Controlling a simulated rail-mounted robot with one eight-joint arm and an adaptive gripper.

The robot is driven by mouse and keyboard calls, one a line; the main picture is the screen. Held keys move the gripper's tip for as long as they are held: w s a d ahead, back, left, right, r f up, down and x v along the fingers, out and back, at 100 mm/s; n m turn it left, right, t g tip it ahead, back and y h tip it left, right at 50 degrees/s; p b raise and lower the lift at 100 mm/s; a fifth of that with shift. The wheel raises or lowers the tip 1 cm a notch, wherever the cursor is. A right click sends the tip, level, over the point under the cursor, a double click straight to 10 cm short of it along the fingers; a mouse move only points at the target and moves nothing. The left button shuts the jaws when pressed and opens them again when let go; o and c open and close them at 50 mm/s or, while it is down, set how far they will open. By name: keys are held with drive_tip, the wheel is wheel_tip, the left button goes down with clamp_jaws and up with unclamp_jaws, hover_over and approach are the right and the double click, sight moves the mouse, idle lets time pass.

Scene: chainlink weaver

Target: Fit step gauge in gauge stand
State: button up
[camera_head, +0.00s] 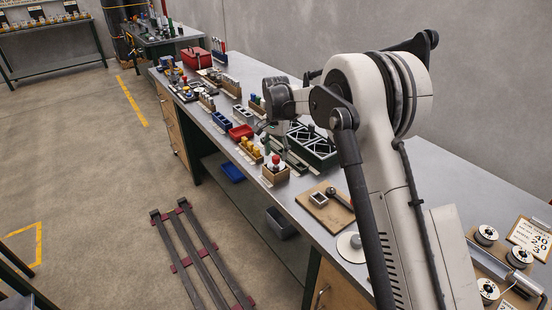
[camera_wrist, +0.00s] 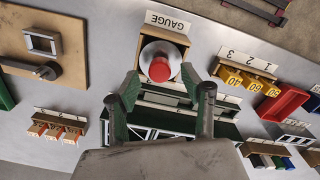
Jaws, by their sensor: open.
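The step gauge (camera_wrist: 160,68), a silver round body with a red knob, shows in the wrist view within the wooden gauge stand (camera_wrist: 182,42). The stand lies behind a white GAUGE label (camera_wrist: 168,22). In the head view the red knob (camera_head: 276,160) rises upright from the stand (camera_head: 275,175). How deep the gauge sits is hard to tell. My gripper (camera_wrist: 159,82) is open, with its green fingers on either side of the knob in the wrist view and gaps at both sides. In the head view my gripper (camera_head: 271,130) is above and behind the stand.
A green crate (camera_head: 312,146) stands behind the gauge stand. Yellow numbered blocks (camera_wrist: 243,79) and a red bin (camera_wrist: 286,102) are to one side. A wooden board (camera_wrist: 72,48) with a square frame and a dark handle is on the other. Bare bench lies between them.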

wheel_tip(320, 180, up, 9)
idle(0.3)
